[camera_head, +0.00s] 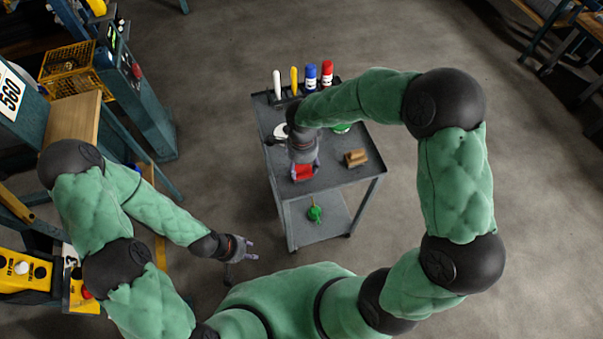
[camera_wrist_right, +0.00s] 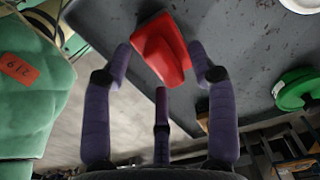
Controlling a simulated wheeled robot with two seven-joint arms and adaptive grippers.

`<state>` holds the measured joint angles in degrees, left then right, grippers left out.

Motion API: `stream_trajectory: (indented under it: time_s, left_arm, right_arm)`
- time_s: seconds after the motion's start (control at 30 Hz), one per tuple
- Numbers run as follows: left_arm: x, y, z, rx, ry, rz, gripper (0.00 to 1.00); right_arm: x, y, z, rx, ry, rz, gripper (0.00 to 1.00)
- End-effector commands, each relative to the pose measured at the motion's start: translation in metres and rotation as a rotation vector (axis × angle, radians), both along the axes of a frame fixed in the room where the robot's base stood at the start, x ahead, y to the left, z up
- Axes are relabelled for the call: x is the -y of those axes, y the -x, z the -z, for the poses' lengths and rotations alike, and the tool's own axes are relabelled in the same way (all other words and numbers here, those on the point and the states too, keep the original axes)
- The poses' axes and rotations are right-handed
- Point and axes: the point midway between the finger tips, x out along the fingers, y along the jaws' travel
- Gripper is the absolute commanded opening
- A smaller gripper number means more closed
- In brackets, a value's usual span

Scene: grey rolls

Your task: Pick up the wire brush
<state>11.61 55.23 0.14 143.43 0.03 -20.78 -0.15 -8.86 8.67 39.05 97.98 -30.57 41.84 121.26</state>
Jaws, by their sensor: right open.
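A red block with a raised ridge like a handle (camera_head: 305,172) lies on the top of the grey cart (camera_head: 330,178), near its front edge. It may be the wire brush, but no bristles show. It also shows in the right wrist view (camera_wrist_right: 165,52). My right gripper (camera_head: 304,160) is over it from above, open. In the right wrist view its fingertips (camera_wrist_right: 160,62) stand apart on either side of the red block, and I cannot tell whether they touch it. My left gripper (camera_head: 251,250) is open and empty, low at the left of the cart.
On the cart top a brown block (camera_head: 356,158) lies to the right and a green round thing (camera_wrist_right: 297,90) further back. A blue bottle (camera_head: 311,77) and a red bottle (camera_head: 327,74) stand at the back. Open floor lies right of the cart.

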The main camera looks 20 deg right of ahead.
Motion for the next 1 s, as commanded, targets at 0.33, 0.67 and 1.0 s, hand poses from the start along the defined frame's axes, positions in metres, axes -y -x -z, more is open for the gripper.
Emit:
stream_trajectory:
  time_s: [0.33, 0.67, 1.0]
  left_arm:
    - [0.0, 0.0, 0.003, 0.0, 0.0, 0.0, 0.4]
    - [0.0, 0.0, 0.004, 0.0, 0.0, 0.0, 0.4]
    - [0.0, 0.0, 0.0, 0.0, 0.0, 0.0, 0.4]
  right_arm:
    - [0.0, -0.001, 0.01, 0.002, -0.001, 0.0, 0.5]
    - [0.0, -0.001, 0.01, 0.002, -0.001, 0.0, 0.0]
    - [0.0, -0.001, 0.001, 0.003, 0.0, 0.0, 0.0]
